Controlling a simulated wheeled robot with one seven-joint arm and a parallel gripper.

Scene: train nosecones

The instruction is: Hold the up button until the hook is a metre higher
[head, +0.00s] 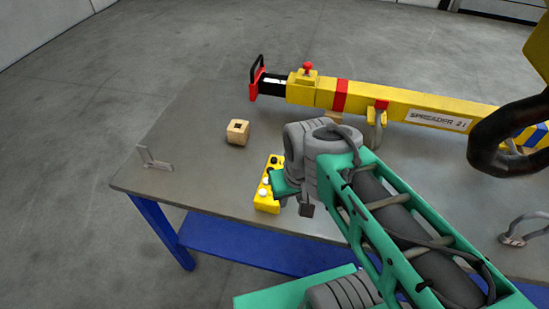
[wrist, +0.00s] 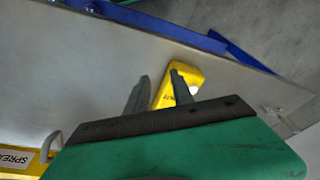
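A yellow control box (head: 266,205) with black and white buttons lies on the table in the head view. In the wrist view the box (wrist: 196,72) shows one white button. Which button is up cannot be read. My gripper (head: 277,180) is at the box, its green body covering part of it. In the wrist view my gripper (wrist: 159,75) has its two fingers apart, with yellow casing visible between them. One finger overlaps the box; whether it touches a button cannot be told. The big dark hook (head: 487,150) hangs at the right under a yellow block (head: 541,45).
A long yellow spreader beam (head: 430,112) lies along the back of the table (head: 190,125). A wooden block (head: 238,133), a metal bracket (head: 153,160) and a grey shackle (head: 520,232) are also on it. The table's left part is mostly clear.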

